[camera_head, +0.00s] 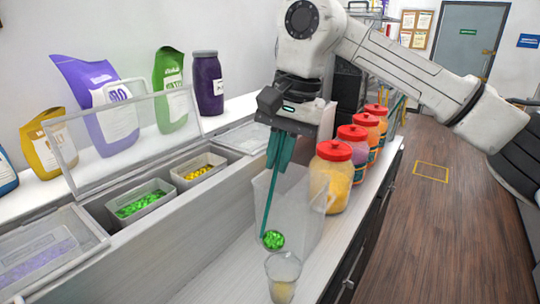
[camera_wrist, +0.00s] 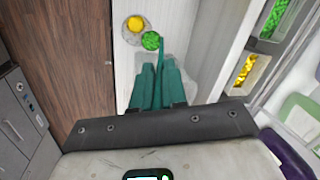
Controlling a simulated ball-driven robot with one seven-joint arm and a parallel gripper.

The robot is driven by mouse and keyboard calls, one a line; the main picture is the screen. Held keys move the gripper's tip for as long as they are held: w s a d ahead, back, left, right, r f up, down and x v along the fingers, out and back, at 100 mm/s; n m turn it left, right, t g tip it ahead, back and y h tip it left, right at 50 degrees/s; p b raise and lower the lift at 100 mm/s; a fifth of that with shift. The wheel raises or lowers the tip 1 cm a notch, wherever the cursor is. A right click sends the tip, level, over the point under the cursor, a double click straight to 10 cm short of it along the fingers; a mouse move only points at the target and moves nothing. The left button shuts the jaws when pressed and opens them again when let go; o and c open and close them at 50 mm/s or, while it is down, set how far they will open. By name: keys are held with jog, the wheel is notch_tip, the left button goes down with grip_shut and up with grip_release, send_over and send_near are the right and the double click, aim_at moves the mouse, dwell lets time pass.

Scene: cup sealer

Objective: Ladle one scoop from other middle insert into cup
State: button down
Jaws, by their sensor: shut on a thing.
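My gripper (camera_head: 281,158) is shut on the teal handle of a ladle (camera_head: 266,210). Its fingers point down, and they also show in the wrist view (camera_wrist: 157,88). The ladle's bowl holds a heap of green pieces (camera_head: 273,240). It hangs just behind the clear cup (camera_head: 283,266) in the head view. The cup stands upright on the counter with yellow contents low inside. In the wrist view the green-filled bowl (camera_wrist: 151,41) appears beside the cup's yellow contents (camera_wrist: 135,24). Two middle inserts hold green pieces (camera_head: 162,204) and yellow pieces (camera_head: 214,176).
A clear container (camera_head: 305,222) stands around the ladle's lower part. Red-lidded jars (camera_head: 332,178) line the counter's right edge. A raised clear lid (camera_head: 130,140) stands over the inserts. Colourful bags (camera_head: 100,105) stand on the shelf behind. Counter left of the cup is clear.

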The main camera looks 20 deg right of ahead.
jog(key=s+d+f+t+y+b, duration=0.1)
jog(key=s+f+t+b, duration=0.3)
jog(key=b, duration=1)
jog(key=s+d+f+t+y+b, duration=0.2)
jog(key=s+d+f+t+b, duration=0.2)
jog(key=s+f+b, duration=0.4)
jog(key=s+d+f+n+t+y+b, duration=0.1)
jog(key=s+f+t+b, duration=0.3)
jog(key=b, duration=1.6)
jog(key=s+d+f+y, duration=0.1)
jog(key=s+f, duration=0.1)
jog(key=s, duration=0.2)
jog(key=shift+s+d, duration=0.25)
jog(key=shift+t, duration=0.3)
jog(key=shift+r, duration=0.1)
